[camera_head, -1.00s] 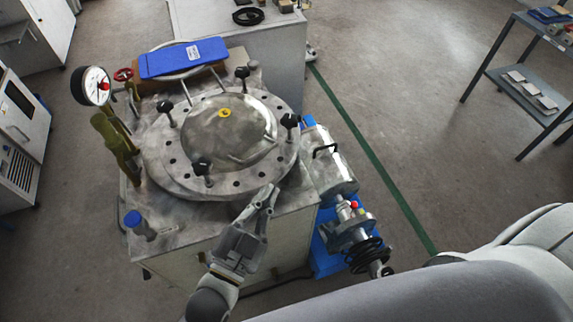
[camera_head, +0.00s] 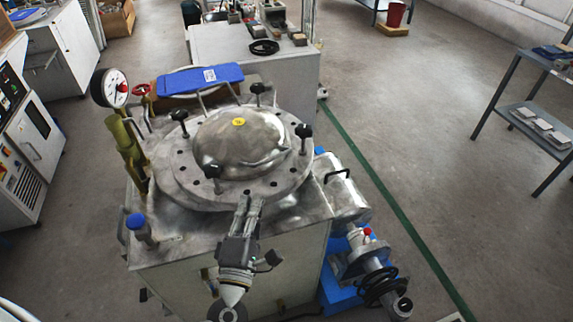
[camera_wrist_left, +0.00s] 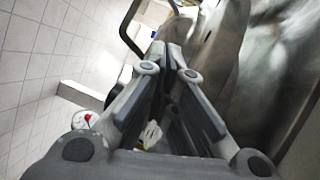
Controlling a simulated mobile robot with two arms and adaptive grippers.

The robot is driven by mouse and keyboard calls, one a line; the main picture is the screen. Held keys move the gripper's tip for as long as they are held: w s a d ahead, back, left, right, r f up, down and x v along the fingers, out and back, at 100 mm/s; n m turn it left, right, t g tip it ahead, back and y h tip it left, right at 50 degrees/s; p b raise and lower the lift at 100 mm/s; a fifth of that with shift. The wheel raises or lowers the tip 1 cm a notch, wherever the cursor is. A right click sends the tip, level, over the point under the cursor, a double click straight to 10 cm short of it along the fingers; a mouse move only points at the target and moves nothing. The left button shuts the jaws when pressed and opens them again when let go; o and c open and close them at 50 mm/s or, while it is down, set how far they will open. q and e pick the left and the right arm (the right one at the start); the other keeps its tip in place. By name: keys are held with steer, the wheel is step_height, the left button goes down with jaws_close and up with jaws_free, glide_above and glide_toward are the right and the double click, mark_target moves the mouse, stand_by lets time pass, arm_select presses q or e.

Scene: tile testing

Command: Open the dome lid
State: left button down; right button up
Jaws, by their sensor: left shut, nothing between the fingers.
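The dome lid (camera_head: 240,138) is a round metal cap with a yellow sticker on top. It sits down on a wide flanged ring (camera_head: 180,180) with several black-knobbed clamps around it. A thin handle shows on the dome's front right side. My left gripper (camera_head: 249,203) is in front of the ring, at its near edge, with its fingers shut and empty, pointing toward the dome. I cannot tell if the tips touch the ring. In the left wrist view my left gripper (camera_wrist_left: 165,58) has shiny metal beyond it at upper right. My right gripper is out of view.
A pressure gauge (camera_head: 109,88) and a yellow-green lever part (camera_head: 126,148) stand left of the ring. A metal cylinder (camera_head: 345,198) with piping is at right. Floor farther right is clear up to a shelf (camera_head: 530,125).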

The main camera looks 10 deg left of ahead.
arm_select(q)
steer(key=r, duration=0.2)
glide_above(274, 179)
steer(key=s+a, duration=0.3)
steer(key=s, duration=0.1)
steer(key=shift+w+d+f+p, duration=0.1)
steer(key=shift+w+d+p, duration=0.1)
steer(key=shift+p, duration=0.2)
steer(key=w, duration=0.1)
steer(key=w+d, duration=0.1)
steer(key=w, duration=0.1)
steer(key=shift+d+r, duration=0.3)
steer(key=shift+r, duration=0.05)
steer(key=shift+w+d+r, duration=0.1)
steer(key=shift+w+d, duration=0.25)
steer(key=shift+d, duration=0.05)
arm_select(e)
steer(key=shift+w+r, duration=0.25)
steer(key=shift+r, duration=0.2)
arm_select(q)
steer(key=w+d+b, duration=0.1)
steer(key=w+d, duration=0.4)
steer(key=d, duration=0.5)
steer(key=shift+d, duration=0.2)
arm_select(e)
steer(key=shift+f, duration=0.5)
arm_select(q)
steer(key=shift+s, duration=0.1)
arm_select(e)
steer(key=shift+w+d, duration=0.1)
